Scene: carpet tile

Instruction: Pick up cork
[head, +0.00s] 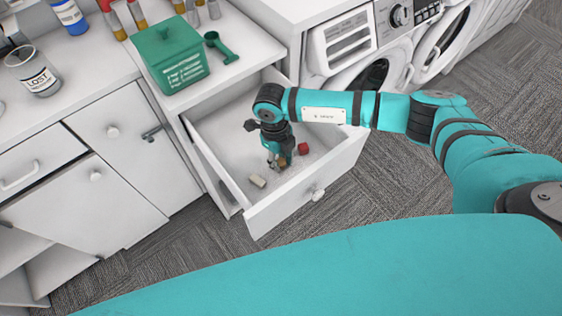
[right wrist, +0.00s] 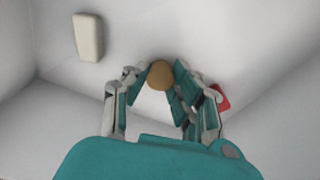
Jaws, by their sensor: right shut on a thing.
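The cork (right wrist: 160,75) is a round brown piece between the fingertips of my right gripper (right wrist: 162,82) in the right wrist view. In the head view my right gripper (head: 275,162) points down into the open white drawer (head: 222,137), and its fingers are shut on the cork. The fingers partly hide the cork there. I cannot tell whether the cork still touches the drawer floor. My left gripper is not in view.
In the drawer, a cream block (head: 257,181) lies nearer the front, and a small red block (head: 303,148) lies right of the gripper. The drawer walls stand close around. On the counter above are a green box (head: 172,60) and a green scoop (head: 220,48).

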